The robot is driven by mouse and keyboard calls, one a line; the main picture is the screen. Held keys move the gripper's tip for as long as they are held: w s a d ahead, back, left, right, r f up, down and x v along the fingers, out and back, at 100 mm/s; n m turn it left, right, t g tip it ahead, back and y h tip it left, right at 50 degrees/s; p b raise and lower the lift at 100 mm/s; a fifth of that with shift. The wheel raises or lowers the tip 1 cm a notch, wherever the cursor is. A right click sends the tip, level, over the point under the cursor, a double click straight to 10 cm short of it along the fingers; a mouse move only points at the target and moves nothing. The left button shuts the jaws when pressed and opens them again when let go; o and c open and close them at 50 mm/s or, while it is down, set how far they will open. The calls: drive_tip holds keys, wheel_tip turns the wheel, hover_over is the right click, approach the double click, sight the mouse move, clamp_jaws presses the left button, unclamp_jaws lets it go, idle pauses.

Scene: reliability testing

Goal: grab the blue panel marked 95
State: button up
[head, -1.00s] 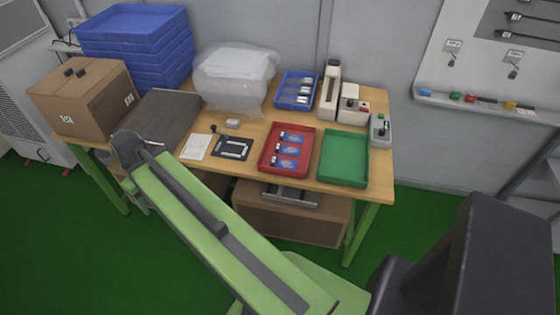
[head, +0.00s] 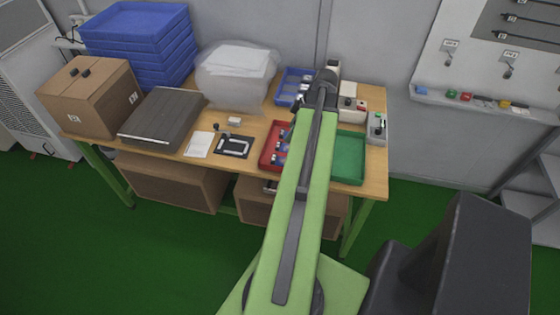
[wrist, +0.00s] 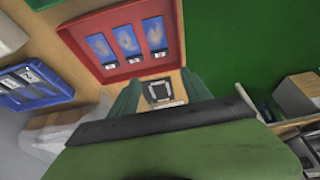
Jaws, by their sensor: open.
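Three blue panels with small white labels lie side by side in a red tray (wrist: 76,42) in the wrist view: left panel (wrist: 101,47), middle panel (wrist: 126,41) and right panel (wrist: 154,33). The label numbers are too small to read, so I cannot tell which is 95. In the head view my arm hides most of the red tray (head: 268,158). My gripper (wrist: 160,88) is open and empty, its two greenish fingers apart, with the tray beyond them in the wrist view. My gripper is above the table's right half.
A green tray (head: 350,165) is right of the red one. A blue tray (head: 286,84) with parts and white-and-black devices (head: 376,127) stand behind.

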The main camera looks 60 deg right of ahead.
sight(273, 157)
drive_tip(key=b+x, duration=1.5)
drive_tip(key=x, duration=0.2)
drive_tip(key=shift+s+f, duration=0.15)
drive_tip(key=shift+f, duration=0.1)
drive_tip(key=shift+r, duration=0.2)
drive_tip(key=c, duration=1.1)
drive_tip(key=shift+r, duration=0.1)
drive_tip(key=shift+r+p, duration=0.25)
drive_tip(key=shift+p, duration=0.1)
drive_tip(key=p+v, duration=0.3)
drive_tip(key=w+p+v, duration=0.1)
drive_tip(key=shift+s+a+r+p, duration=0.2)
drive_tip(key=shift+a+r+p, duration=0.15)
drive_tip(key=shift+r, duration=0.2)
drive_tip(key=s+d+r+p, duration=0.1)
drive_tip(key=s+r+p, duration=0.4)
drive_tip(key=s, duration=0.5)
drive_tip(key=shift+s+d+r+p, duration=0.15)
drive_tip(key=shift+s+r+p, duration=0.15)
drive_tip(key=shift+s, duration=0.05)
